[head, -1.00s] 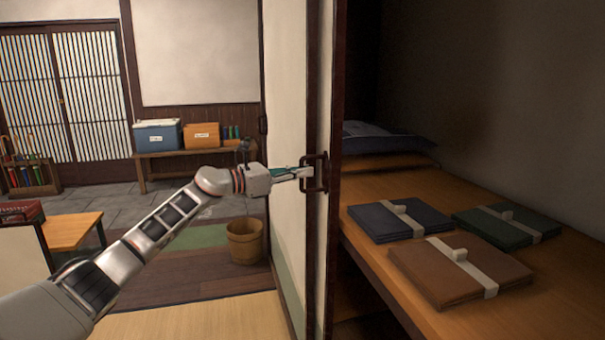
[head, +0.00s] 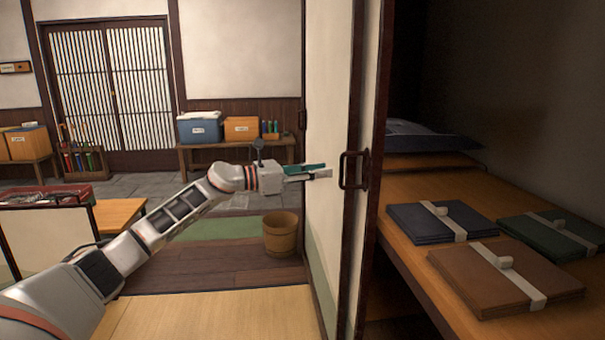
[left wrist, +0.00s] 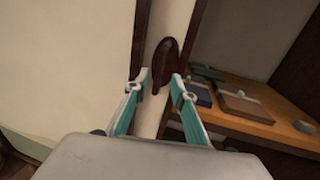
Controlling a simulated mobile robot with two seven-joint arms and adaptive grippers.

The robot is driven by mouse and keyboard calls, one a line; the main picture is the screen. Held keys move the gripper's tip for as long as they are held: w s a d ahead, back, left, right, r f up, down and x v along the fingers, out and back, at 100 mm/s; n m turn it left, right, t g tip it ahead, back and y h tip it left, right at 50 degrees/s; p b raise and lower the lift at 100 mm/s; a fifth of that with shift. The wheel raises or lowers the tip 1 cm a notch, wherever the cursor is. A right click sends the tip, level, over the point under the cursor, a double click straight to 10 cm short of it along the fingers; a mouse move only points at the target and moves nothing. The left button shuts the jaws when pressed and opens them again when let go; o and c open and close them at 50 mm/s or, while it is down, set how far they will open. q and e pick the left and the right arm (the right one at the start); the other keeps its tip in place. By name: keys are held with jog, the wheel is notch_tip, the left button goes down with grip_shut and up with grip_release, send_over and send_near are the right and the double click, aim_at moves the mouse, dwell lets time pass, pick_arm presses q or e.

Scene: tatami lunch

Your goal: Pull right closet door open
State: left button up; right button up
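The closet door (head: 371,80) stands edge-on in the head view, a pale panel with dark wooden stiles. The closet is open to its right. A dark loop handle (head: 345,170) sticks out from the door; it also shows in the left wrist view (left wrist: 165,66), just ahead of the fingertips. My left gripper (head: 328,172) is left of the handle, with a small gap between them. In the left wrist view my gripper (left wrist: 160,85) has its two teal-and-white fingers apart, with nothing between them. My right gripper is not in view.
Inside the closet, a wooden shelf (head: 400,255) holds dark blue (head: 425,222), green (head: 545,238) and brown (head: 500,280) folded bundles with pale bands. A wooden bucket (head: 281,235) stands on the floor left of the door. Tatami (head: 200,315) lies clear in front.

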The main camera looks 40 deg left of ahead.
pick_arm(q)
jog(key=shift+v, duration=2.5)
